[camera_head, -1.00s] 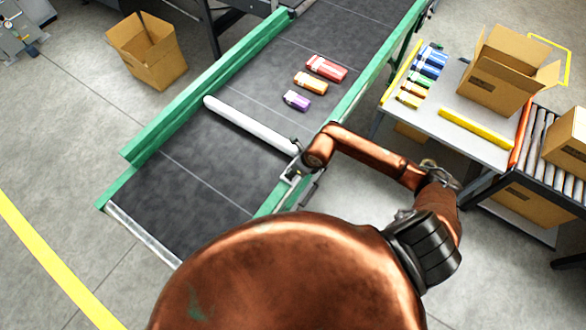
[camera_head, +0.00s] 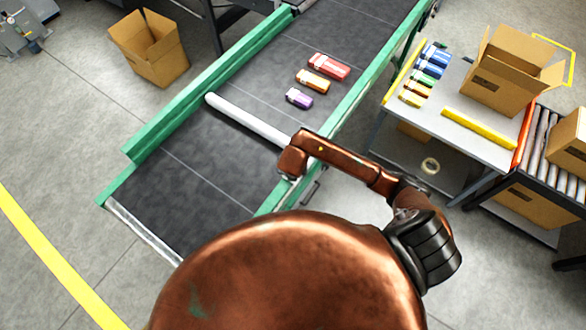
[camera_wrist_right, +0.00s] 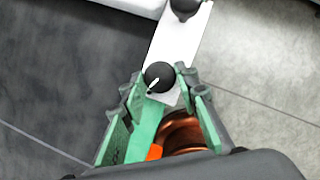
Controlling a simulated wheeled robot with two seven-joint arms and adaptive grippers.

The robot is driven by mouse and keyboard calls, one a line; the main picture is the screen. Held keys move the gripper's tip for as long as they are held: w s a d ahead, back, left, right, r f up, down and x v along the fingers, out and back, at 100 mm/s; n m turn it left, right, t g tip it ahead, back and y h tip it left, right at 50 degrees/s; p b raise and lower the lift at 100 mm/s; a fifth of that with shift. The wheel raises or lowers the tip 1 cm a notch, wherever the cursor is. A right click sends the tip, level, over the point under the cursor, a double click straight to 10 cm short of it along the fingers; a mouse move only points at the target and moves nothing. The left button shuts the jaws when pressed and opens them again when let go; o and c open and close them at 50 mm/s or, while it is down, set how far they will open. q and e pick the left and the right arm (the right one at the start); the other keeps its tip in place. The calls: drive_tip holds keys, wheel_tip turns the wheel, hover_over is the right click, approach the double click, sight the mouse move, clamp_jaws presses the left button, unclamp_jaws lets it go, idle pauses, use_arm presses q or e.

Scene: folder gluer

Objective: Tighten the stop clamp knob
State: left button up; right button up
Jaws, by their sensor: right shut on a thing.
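The stop clamp knob (camera_wrist_right: 158,77) is black and round with a white pointer line, on a pale bracket (camera_wrist_right: 180,45) in the right wrist view. My right gripper (camera_wrist_right: 162,79) has its fingertips on either side of the knob and is shut on it. A second black knob (camera_wrist_right: 184,8) sits farther up the bracket. In the head view, the white stop bar (camera_head: 245,120) lies across the dark belt, and my right arm's end covers its near end, hiding the knob and right gripper there. My left gripper is not in view.
Red (camera_head: 329,66), orange (camera_head: 313,81) and purple (camera_head: 299,98) cartons lie on the belt beyond the bar. Green rails (camera_head: 335,128) edge the belt. A side table (camera_head: 455,92) at right holds small cartons, a yellow strip and an open box (camera_head: 500,83).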

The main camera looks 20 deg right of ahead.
drive_tip(key=m, duration=0.2)
drive_tip(key=m+g+h, duration=0.1)
drive_tip(key=m, duration=0.1)
drive_tip(key=shift+w+a+b, duration=0.15)
drive_tip(key=shift+a+b, duration=0.05)
drive_tip(key=shift+b, duration=0.15)
drive_tip(key=shift+m+g+h, duration=0.6)
drive_tip(key=shift+m, duration=1.6)
drive_tip(key=o, duration=1.1)
drive_tip(key=shift+w, duration=0.1)
drive_tip(key=shift+o, duration=0.2)
drive_tip(key=shift+r, duration=0.1)
drive_tip(key=shift+w+a+r, duration=0.1)
drive_tip(key=shift+a+r, duration=0.15)
drive_tip(key=shift+r, duration=0.2)
drive_tip(key=shift+a+r, duration=0.2)
drive_tip(key=shift+r, duration=0.25)
drive_tip(key=v, duration=1)
drive_tip(key=shift+d+f, duration=0.1)
